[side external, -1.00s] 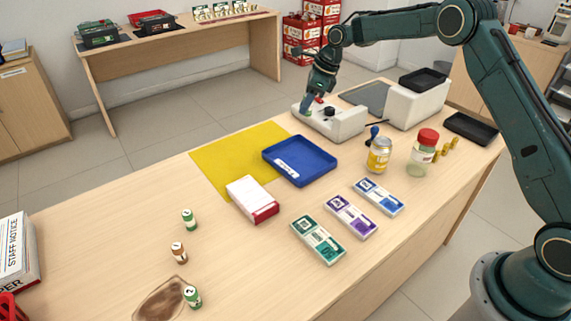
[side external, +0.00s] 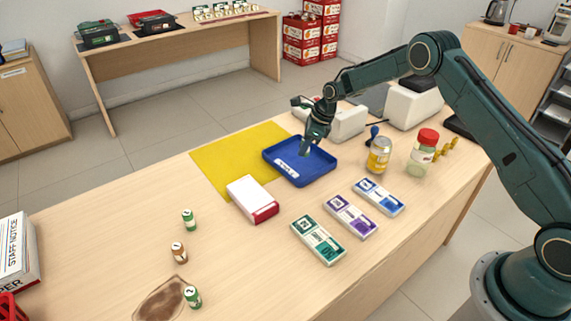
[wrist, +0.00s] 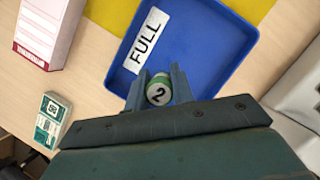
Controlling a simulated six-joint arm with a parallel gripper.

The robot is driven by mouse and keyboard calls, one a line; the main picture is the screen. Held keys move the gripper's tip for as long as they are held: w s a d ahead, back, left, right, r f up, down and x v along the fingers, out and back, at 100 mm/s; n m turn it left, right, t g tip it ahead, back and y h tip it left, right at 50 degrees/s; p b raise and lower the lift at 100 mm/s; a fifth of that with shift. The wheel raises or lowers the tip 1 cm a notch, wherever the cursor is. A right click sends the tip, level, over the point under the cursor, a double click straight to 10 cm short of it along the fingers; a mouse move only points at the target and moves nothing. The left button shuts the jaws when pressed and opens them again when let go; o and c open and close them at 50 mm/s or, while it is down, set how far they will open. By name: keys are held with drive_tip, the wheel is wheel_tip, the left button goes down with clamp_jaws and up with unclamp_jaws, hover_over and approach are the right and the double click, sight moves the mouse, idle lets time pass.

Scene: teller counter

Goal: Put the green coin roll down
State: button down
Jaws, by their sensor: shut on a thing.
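My gripper (side external: 306,150) is over the far part of the blue tray (side external: 316,178), pointing down. In the wrist view my gripper (wrist: 159,84) is shut on a green coin roll (wrist: 158,94), whose end shows a "2". The roll is between the fingers; in the side view it is hard to make out, and I cannot tell whether it touches the tray floor. The tray carries a white "FULL" label (wrist: 146,42). Two other green coin rolls (side external: 189,220) (side external: 192,296) and a brown roll (side external: 178,252) stand on the counter at the left.
A yellow mat (side external: 222,158) lies beside the tray. A white and red box (side external: 250,197) is in front of it. A white machine (side external: 348,122) stands close behind. A can (side external: 379,156), a red-lidded jar (side external: 423,155) and banknote bundles (side external: 318,240) stand to the right and front.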

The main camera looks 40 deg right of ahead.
sight(304, 156)
drive_tip(key=shift+f, duration=0.1)
drive_tip(key=shift+f, duration=2)
drive_tip(key=shift+f, duration=0.1)
drive_tip(key=c, duration=1.2)
unclamp_jaws()
drive_tip(key=v, duration=1.2)
drive_tip(key=shift+r, duration=0.2)
